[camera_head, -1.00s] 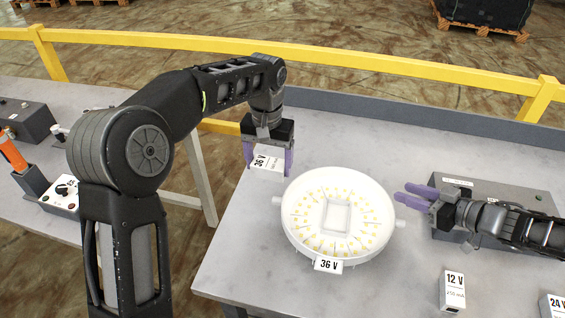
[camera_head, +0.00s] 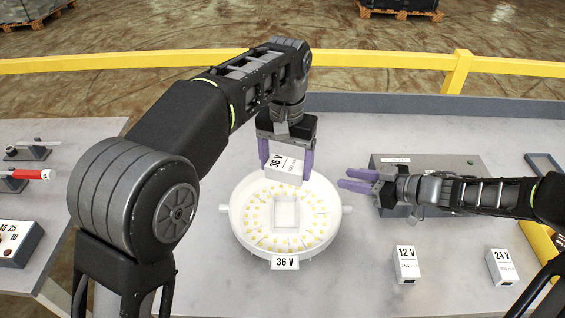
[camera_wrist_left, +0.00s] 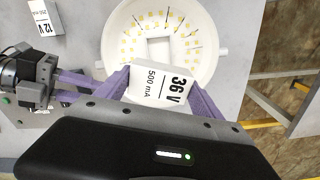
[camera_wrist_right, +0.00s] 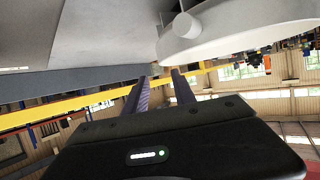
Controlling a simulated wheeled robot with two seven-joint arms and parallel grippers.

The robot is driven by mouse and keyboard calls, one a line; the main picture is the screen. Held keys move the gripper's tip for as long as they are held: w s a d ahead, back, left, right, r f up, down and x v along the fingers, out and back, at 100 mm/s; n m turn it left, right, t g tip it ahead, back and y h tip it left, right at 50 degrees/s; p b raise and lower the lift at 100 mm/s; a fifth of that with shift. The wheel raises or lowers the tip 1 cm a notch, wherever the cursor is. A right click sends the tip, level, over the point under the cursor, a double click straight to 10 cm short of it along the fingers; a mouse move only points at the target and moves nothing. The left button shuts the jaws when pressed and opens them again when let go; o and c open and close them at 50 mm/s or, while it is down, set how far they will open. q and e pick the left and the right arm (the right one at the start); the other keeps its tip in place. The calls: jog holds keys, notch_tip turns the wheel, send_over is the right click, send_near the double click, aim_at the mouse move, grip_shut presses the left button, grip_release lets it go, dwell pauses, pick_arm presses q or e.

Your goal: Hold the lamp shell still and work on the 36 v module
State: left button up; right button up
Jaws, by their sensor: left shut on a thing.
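My left gripper (camera_head: 286,160) is shut on the white 36 V module (camera_head: 284,168) and holds it above the far rim of the lamp shell. In the left wrist view the module (camera_wrist_left: 160,84) reads 36 V, 500 mA between the purple fingers. The lamp shell (camera_head: 237,228) is a round white dish with yellow LEDs, a square recess in its middle, side knobs and a 36 V tag in front. My right gripper (camera_head: 357,180) is open and empty, right of the shell's right knob (camera_head: 347,210). In the right wrist view, the fingers are apart below the shell's rim (camera_wrist_right: 225,30).
A 12 V module (camera_head: 406,265) and a 24 V module (camera_head: 501,267) stand on the table right of the shell. A dark grey box (camera_head: 440,165) lies behind my right gripper. A side table at left holds a red-handled tool (camera_head: 32,174) and a switch box (camera_head: 15,243).

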aim_at(314, 172)
dwell(0.3)
jog(key=x, duration=1.2)
jog(key=shift+c, duration=0.3)
grip_shut()
jog(key=shift+w, duration=0.1)
dwell(1.9)
